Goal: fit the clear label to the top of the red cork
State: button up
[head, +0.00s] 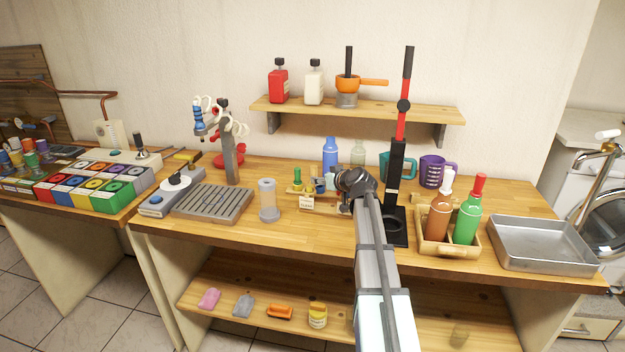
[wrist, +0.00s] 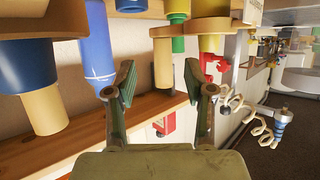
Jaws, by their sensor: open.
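My gripper (head: 347,184) is over the bench beside a small wooden rack (head: 306,204) of short coloured pieces; my wrist hides part of it. In the wrist view, which appears upside down, my gripper (wrist: 160,80) is open, with nothing clamped. A tan cylinder (wrist: 162,65) shows between the fingertips; I cannot tell whether it is within their reach. A blue-and-tan cork-like piece (wrist: 35,85) is close at left, and a green-and-yellow piece (wrist: 178,30) is behind the fingers. I cannot make out the red cork or the clear label in either view.
A blue bottle (head: 330,155) stands behind the rack, and a black and red stand (head: 397,170) rises right of my wrist. A wooden caddy (head: 447,247) holds brown and green bottles. The front bench edge is clear.

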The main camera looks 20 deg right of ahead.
jog(key=shift+p+x, duration=1.05)
jog(key=shift+x, duration=1.6)
jog(key=shift+w+a+f, duration=0.2)
jog(key=shift+w+f, duration=0.1)
jog(key=shift+w, duration=0.05)
grip_shut()
